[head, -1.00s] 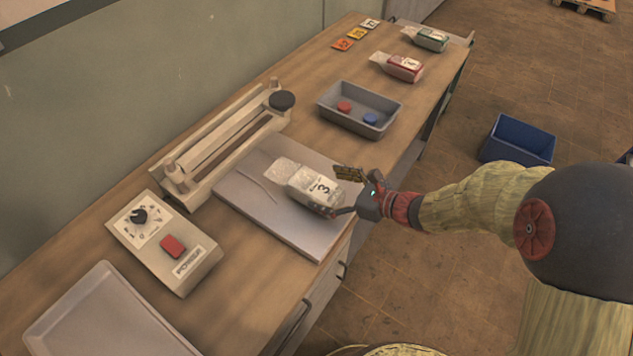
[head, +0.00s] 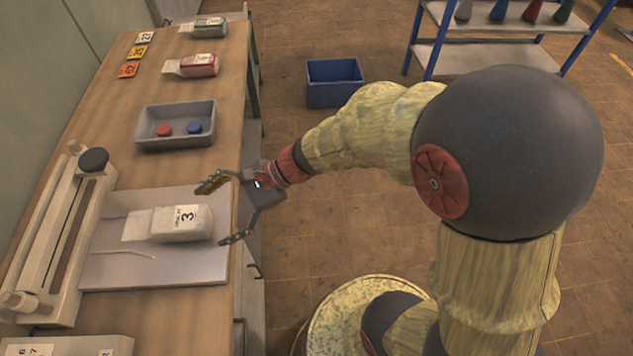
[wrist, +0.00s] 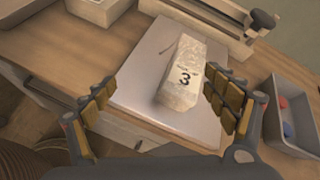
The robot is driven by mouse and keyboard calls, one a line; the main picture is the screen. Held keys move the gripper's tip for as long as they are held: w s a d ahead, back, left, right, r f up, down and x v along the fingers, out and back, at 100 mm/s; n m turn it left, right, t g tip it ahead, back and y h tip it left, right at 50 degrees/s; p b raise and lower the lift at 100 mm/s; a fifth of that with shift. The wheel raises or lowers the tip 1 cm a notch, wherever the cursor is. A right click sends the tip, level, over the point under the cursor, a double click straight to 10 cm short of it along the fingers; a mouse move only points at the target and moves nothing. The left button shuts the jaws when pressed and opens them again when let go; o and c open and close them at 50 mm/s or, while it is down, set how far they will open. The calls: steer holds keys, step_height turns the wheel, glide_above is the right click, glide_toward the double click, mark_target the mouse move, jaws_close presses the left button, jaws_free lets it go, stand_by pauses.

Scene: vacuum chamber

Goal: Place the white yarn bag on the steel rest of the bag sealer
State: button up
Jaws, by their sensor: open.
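The white yarn bag (head: 180,223), marked with a 3, lies flat on the steel rest (head: 150,267) of the bag sealer (head: 62,240). Its flat clear end points toward the sealer bar. In the wrist view the bag (wrist: 183,80) lies ahead, between the lines of my fingers, on the pale plate (wrist: 143,80). My gripper (head: 222,211) is open and empty at the plate's right edge, its fingers spread to either side of the bag's near end. I see a gap between the fingers and the bag in the wrist view (wrist: 160,106).
A grey tray (head: 176,142) with a red and a blue disc stands behind the plate. Red-labelled (head: 192,66) and green-labelled (head: 204,28) bags lie farther back, near number cards (head: 135,52). A blue bin (head: 334,82) and a shelf rack (head: 484,50) stand on the floor.

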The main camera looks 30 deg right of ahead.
steer(key=s+d+r+n+t+h, duration=0.1)
steer(key=s+d+r+n+h, duration=0.3)
steer(key=d, duration=0.3)
steer(key=s+d+r+n+t+h, duration=0.1)
steer(key=s+d+r+n+h, duration=0.2)
steer(key=d+n, duration=0.3)
steer(key=s+d+r+n+t+h, duration=0.1)
steer(key=s+d+r+n+h, duration=0.3)
steer(key=d+r+n, duration=0.1)
steer(key=d+n, duration=0.1)
steer(key=d, duration=0.1)
steer(key=shift+s+d+r+h, duration=0.25)
steer(key=shift+s+d+h, duration=0.05)
steer(key=shift+s+d, duration=0.1)
